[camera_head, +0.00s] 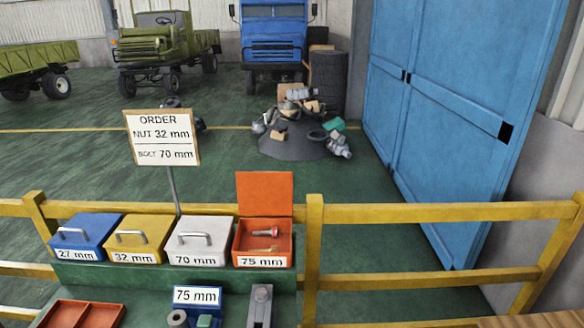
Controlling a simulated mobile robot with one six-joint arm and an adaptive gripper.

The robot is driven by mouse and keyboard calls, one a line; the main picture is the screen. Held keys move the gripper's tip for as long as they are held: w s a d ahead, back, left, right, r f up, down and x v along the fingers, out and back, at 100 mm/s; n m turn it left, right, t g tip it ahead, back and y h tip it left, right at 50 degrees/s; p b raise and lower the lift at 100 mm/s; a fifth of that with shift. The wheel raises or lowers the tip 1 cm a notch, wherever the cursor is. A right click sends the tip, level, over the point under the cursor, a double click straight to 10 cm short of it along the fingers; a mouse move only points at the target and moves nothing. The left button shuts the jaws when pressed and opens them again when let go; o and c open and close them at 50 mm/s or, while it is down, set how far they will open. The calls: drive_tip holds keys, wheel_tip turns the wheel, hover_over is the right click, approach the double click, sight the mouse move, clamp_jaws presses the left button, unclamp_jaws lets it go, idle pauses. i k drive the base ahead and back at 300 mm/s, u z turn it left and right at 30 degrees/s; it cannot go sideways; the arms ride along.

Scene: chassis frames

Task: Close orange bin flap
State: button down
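The orange bin (239,254), labelled 75 mm, stands at the right end of a row of bins on a green shelf. Its orange flap (264,194) is open and stands upright at the back of the bin. A bolt with a reddish head and another small part lie inside the bin. My gripper is not in view.
Closed blue (84,237), yellow (138,240) and white (200,242) bins with handles stand left of the orange bin. An order sign (162,138) on a post rises behind them. A yellow railing (420,212) runs behind. An orange tray (80,303) lies lower left.

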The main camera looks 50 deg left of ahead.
sight(260, 193)
drive_tip(key=z, duration=0.9)
drive_tip(key=k, duration=1.05)
drive_tip(key=u, duration=3.35)
drive_tip(key=i, duration=0.1)
drive_tip(key=z, duration=1.25)
